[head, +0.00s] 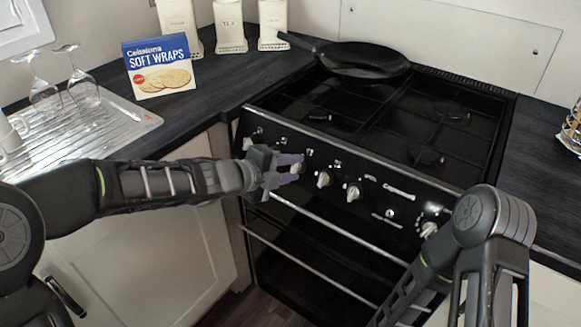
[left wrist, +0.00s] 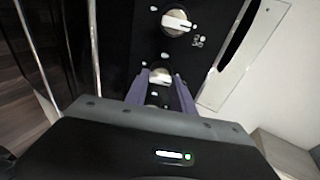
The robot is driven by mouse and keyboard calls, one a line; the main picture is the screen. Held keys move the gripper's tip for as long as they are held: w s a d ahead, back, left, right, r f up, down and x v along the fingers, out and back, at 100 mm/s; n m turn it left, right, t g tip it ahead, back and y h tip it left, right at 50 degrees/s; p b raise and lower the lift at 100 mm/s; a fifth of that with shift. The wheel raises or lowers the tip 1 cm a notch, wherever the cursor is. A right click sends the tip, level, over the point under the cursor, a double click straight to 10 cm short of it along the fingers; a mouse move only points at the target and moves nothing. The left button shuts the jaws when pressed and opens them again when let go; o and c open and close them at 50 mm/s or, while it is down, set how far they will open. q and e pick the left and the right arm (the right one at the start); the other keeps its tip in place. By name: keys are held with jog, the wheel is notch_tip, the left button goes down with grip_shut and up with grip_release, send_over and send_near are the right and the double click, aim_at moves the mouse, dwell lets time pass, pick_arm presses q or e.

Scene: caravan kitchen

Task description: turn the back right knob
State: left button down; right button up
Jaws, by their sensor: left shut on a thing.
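The black stove (head: 262,106) has a row of pale knobs along its sloped front panel. The leftmost knob (head: 249,143) is free. My right gripper is out of view.
A black frying pan (head: 365,60) stands at the back left of the hob. An oven rail (head: 310,235) runs below the knobs. A Soft Wraps box (head: 160,68) and upturned glasses (head: 80,85) stand left. My right arm (head: 490,225) is at the lower right.

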pick_arm(q)
jog(key=c, duration=1.1)
grip_release()
jog(key=p+v, duration=0.2)
jog(key=v, duration=0.5)
jog(key=shift+s+a+r, duration=0.1)
jog(key=shift+s+a, duration=0.15)
jog(key=shift+s, duration=0.05)
